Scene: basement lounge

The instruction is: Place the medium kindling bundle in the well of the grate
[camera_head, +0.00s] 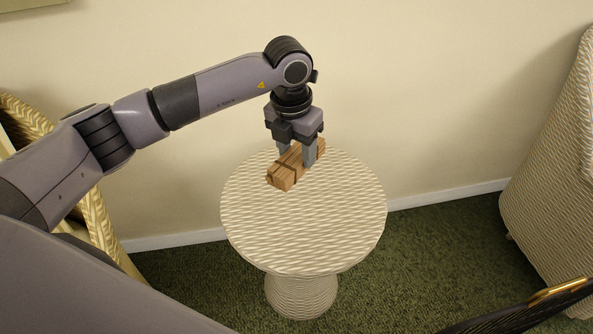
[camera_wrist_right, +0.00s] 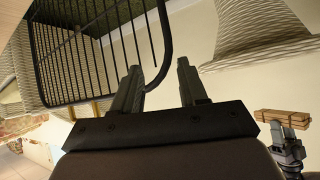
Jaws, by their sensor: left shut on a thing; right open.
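The kindling bundle (camera_head: 283,177), a short stack of brown sticks with a dark band, is held by my left gripper (camera_head: 296,155) over the round patterned table (camera_head: 300,240). The right wrist view shows the bundle (camera_wrist_right: 283,117) apart from the table (camera_wrist_right: 262,52). My left gripper is shut on it from above. My right gripper (camera_wrist_right: 160,88) is open. A black barred frame, apparently the grate (camera_wrist_right: 95,45), fills the upper left of that view. Its curved rim runs close to one right finger; I cannot tell if they touch. Its well is not clearly visible.
A black barred edge with a gold strip (camera_head: 560,290) shows at the lower right of the head view. A patterned armchair (camera_head: 550,170) stands at the right, and another patterned piece (camera_head: 100,230) at the left behind my arm. The wall is close behind the table.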

